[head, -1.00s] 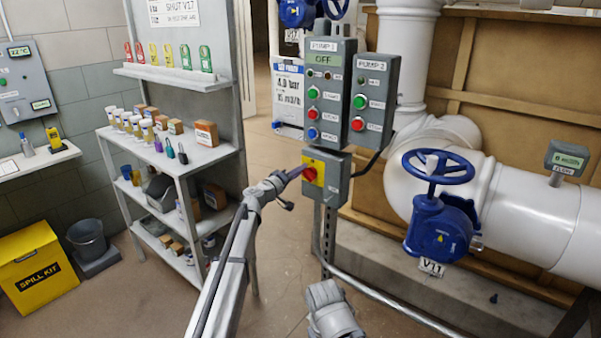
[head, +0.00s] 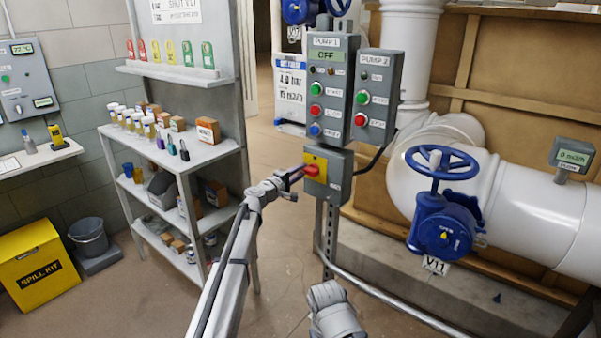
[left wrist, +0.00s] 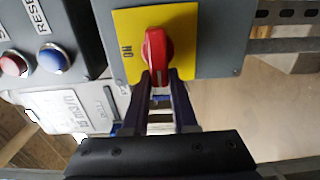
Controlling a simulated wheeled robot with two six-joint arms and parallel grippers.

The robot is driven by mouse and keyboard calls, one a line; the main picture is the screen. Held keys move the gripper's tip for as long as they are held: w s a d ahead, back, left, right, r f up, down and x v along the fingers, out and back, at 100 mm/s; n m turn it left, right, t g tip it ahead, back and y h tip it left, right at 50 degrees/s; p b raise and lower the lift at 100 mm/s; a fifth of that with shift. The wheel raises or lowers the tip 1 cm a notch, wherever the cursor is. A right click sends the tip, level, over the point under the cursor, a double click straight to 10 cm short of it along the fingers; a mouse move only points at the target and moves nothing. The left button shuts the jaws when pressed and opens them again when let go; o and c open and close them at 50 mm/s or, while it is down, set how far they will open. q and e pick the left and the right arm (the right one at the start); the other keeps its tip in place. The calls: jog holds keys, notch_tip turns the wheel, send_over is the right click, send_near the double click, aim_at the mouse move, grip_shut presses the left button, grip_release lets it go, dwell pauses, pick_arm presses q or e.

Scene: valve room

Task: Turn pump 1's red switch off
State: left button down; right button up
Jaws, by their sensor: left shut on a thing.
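Pump 1's red switch (head: 312,170) sits on a yellow plate (head: 321,163) on the grey box below the PUMP 1 panel (head: 332,65). In the left wrist view the red handle (left wrist: 157,48) lies upright in the picture, with the word ON to its left, so on the panel it lies about sideways. My left gripper (head: 301,172) is at the switch, its two dark fingers (left wrist: 160,76) shut on the near end of the handle. The PUMP 1 display reads OFF. My right gripper is not in view; only a grey part of my arm shows at the bottom.
The PUMP 2 panel (head: 376,95) hangs right of PUMP 1. A blue valve wheel (head: 441,163) and white pipes stand to the right. A shelf (head: 200,160) with small containers stands left of my left arm. A low rail (head: 390,300) crosses the floor.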

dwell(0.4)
pick_arm(q)
jog(key=c, duration=0.7)
grip_release()
jog(key=v, duration=0.7)
jog(key=shift+s+a, duration=0.25)
jog(key=shift+s, duration=0.05)
